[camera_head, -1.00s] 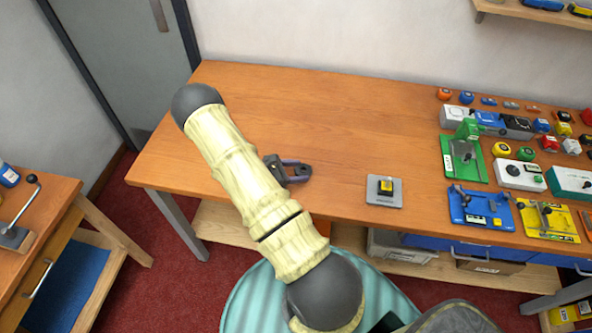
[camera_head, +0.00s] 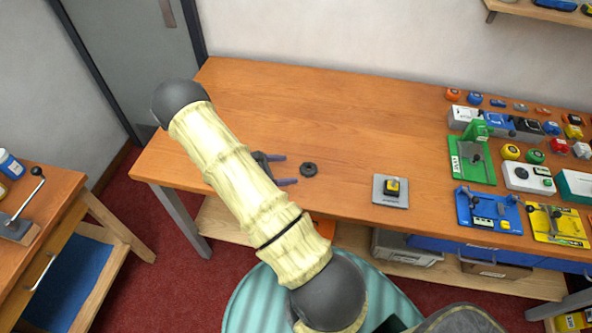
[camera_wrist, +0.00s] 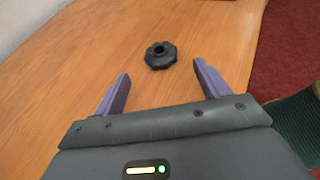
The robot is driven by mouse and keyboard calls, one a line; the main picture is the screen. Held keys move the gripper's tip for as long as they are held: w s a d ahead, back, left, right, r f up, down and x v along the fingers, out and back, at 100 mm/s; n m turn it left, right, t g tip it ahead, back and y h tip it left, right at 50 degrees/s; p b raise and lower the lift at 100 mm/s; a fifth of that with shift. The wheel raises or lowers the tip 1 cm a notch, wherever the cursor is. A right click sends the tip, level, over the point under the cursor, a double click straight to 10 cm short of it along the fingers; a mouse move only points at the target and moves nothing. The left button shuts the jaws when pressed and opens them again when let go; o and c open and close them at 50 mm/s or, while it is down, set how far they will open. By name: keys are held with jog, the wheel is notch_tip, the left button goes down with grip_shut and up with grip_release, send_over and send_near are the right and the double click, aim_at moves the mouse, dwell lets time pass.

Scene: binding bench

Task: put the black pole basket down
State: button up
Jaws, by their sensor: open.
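The black pole basket (camera_head: 309,169) is a small dark disc lying on the wooden table (camera_head: 330,115), left of the grey plate. In the wrist view the basket (camera_wrist: 160,55) shows a scalloped rim and a raised hollow hub in the middle. My gripper (camera_head: 284,169) is open, with its purple fingers pointing toward the basket. In the wrist view my gripper (camera_wrist: 160,82) has its fingers wide apart, and the basket lies beyond the fingertips, apart from them. Nothing is between the fingers.
A grey plate with a yellow and black block (camera_head: 391,190) lies to the right of the basket. Further right are a green fixture (camera_head: 471,160), a blue fixture (camera_head: 488,210) and a yellow fixture (camera_head: 556,225). The table behind the basket is clear.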

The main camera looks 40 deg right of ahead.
jog(key=v, duration=0.5)
jog(key=shift+a+r+b, duration=0.15)
jog(key=shift+a+b, duration=0.1)
jog(key=shift+b, duration=0.15)
jog(key=shift+s+a+r+m+y, duration=0.1)
jog(key=shift+s+r+m+y, duration=0.15)
jog(key=shift+r+m+y, duration=0.05)
jog(key=s+a+r+m+t+y, duration=0.3)
jog(key=s+a+r+m+y, duration=0.2)
jog(key=a+r+m+y, duration=0.1)
jog(key=s+a+r+m+t+y, duration=0.3)
jog(key=s+a+r+m+y, duration=0.2)
jog(key=r, duration=0.5)
jog(key=a+m+y, duration=0.1)
jog(key=a+m, duration=0.1)
jog(key=m, duration=0.1)
jog(key=shift+s, duration=0.35)
jog(key=shift+a, duration=0.1)
